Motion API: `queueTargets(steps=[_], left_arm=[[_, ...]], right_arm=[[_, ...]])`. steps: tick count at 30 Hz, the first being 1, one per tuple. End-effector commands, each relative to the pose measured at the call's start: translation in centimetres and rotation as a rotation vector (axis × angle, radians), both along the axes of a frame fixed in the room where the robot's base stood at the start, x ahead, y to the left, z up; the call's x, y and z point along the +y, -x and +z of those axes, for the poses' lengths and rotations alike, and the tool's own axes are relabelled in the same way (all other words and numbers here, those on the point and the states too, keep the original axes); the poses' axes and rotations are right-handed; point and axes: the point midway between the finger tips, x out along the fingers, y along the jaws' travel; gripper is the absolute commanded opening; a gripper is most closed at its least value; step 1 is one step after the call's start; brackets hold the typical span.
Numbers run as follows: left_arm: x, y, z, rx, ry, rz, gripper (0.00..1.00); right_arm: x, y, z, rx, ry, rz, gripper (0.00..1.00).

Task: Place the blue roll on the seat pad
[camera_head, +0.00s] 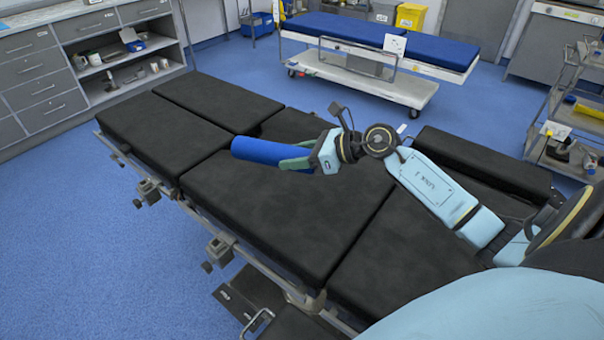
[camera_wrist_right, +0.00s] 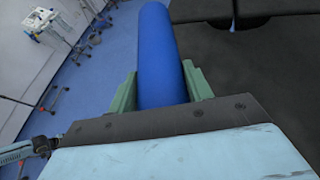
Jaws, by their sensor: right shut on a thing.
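The blue roll (camera_head: 262,151) is held by my right gripper (camera_head: 298,160) over the black padded operating table in the head view. The roll points left out of the gripper. In the right wrist view the blue roll (camera_wrist_right: 160,60) stands between the two green fingers of the right gripper (camera_wrist_right: 160,92), which are shut on it. The seat pad (camera_head: 270,215) is the broad black pad below the roll and gripper. I cannot tell how high the roll is above it. My left gripper is not in view.
More black pads (camera_head: 215,110) continue to the upper left, and a side pad (camera_head: 480,160) lies at the right. A blue-topped stretcher (camera_head: 385,45) stands behind. A steel trolley (camera_head: 565,150) is at the far right. Clamps (camera_head: 220,248) stick out along the table's near rail.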

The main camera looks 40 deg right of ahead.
Motion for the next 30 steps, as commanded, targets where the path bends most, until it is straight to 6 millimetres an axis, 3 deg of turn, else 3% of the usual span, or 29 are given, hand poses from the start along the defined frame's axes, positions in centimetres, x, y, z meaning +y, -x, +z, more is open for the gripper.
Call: queueTargets(steps=[1, 6, 13, 20, 30], left_arm=[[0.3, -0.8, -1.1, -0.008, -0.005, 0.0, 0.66], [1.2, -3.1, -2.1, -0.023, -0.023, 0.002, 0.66], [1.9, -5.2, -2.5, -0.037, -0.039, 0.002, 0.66], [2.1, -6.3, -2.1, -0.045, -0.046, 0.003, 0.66], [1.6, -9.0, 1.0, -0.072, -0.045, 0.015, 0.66]], right_arm=[[-1.8, -0.9, -1.2, -0.003, 0.002, -0.038, 0.23], [-7.7, -3.1, -2.6, -0.005, 0.003, -0.162, 0.23], [-13.8, -4.7, -3.1, -0.003, 0.002, -0.293, 0.23], [-16.0, -5.1, -3.6, -0.003, -0.002, -0.342, 0.23], [-16.0, -5.1, -8.4, -0.003, -0.004, -0.342, 0.23]])
